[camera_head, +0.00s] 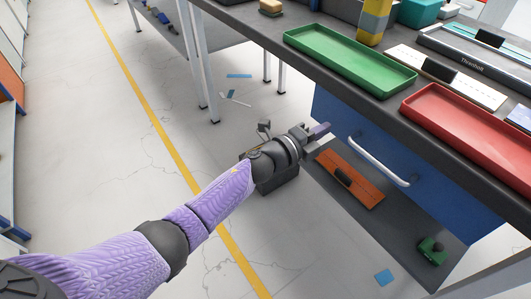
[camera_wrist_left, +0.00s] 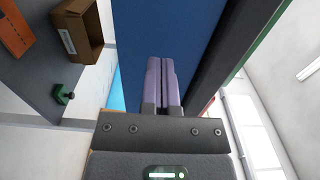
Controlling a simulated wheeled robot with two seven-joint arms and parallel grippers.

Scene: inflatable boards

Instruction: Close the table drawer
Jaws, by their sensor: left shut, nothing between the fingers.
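The dark-topped table (camera_head: 392,102) stands at the right in the head view. Below its top is the blue drawer front (camera_head: 345,118) with a white bar handle (camera_head: 380,160). I cannot tell how far the drawer stands out. My left gripper (camera_head: 320,131) is shut and empty, just left of the blue front and below the table edge. In the left wrist view the two purple fingers (camera_wrist_left: 161,84) lie together, pointing along the blue panel (camera_wrist_left: 190,40). Whether they touch it is unclear. The handle is not visible there. My right gripper is out of view.
A green tray (camera_head: 350,58) and a red tray (camera_head: 470,125) sit on the tabletop. The lower shelf (camera_head: 400,228) holds an orange board (camera_head: 349,180) and a small green item (camera_head: 432,250). A cardboard box (camera_wrist_left: 82,28) shows in the wrist view.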

